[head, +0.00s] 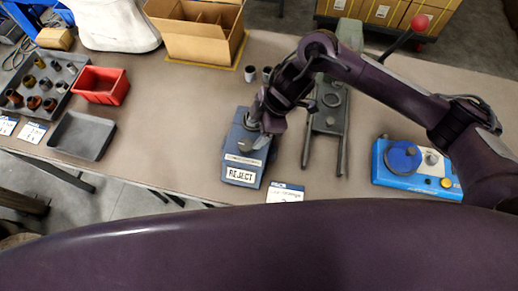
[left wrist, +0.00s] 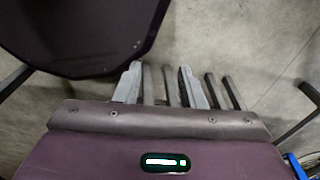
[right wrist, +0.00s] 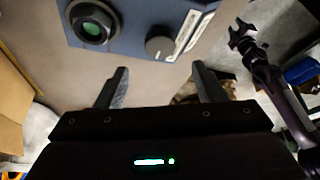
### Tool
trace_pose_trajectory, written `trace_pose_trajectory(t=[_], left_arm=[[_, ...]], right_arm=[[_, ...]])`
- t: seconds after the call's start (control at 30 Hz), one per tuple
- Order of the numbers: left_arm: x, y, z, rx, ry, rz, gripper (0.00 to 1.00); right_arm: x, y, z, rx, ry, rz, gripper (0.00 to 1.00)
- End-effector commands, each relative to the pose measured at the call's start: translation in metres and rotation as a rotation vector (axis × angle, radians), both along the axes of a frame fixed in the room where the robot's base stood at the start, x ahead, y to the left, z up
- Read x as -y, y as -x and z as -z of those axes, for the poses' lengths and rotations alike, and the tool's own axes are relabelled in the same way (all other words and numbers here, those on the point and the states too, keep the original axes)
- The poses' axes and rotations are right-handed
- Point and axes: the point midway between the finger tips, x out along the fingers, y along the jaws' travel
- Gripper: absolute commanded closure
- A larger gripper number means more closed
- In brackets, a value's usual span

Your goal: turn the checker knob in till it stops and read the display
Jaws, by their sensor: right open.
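The blue checker (head: 229,143) stands on the table near its front edge. A white panel on its front reads REJECT (head: 241,175). In the right wrist view, the checker (right wrist: 130,42) shows its round grey knob (right wrist: 159,43) with a pale line across it, and a dark ring (right wrist: 92,25) with a green centre. My right gripper (head: 264,120) is over the checker, partly hiding its top. In its wrist view, the open, empty fingers (right wrist: 160,80) are apart from the knob, which appears beyond the gap. My left gripper (left wrist: 162,85) is open and empty above the floor.
Right of the checker are a grey fixture (head: 330,115) with two bars and a blue device (head: 415,170). To the left are a red bin (head: 100,85), a grey tray (head: 82,135) and a tray of cylindrical parts (head: 45,80). A cardboard box (head: 200,40) stands behind.

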Motion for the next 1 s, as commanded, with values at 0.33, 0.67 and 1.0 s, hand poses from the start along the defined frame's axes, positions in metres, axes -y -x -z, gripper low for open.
trace_pose_trajectory(t=[0.33, 0.67, 1.0], left_arm=[[-0.009, -0.004, -0.006, 0.005, -0.012, -0.003, 0.64], [-0.01, -0.006, -0.01, 0.009, -0.012, -0.003, 0.64], [-0.008, -0.006, -0.01, 0.008, -0.009, -0.001, 0.64]], right_arm=[[-0.011, 0.002, 0.031, -0.012, 0.012, -0.018, 0.37], [-0.026, 0.002, 0.067, -0.009, 0.012, -0.017, 0.37], [-0.027, 0.002, 0.07, -0.007, 0.012, -0.016, 0.42]])
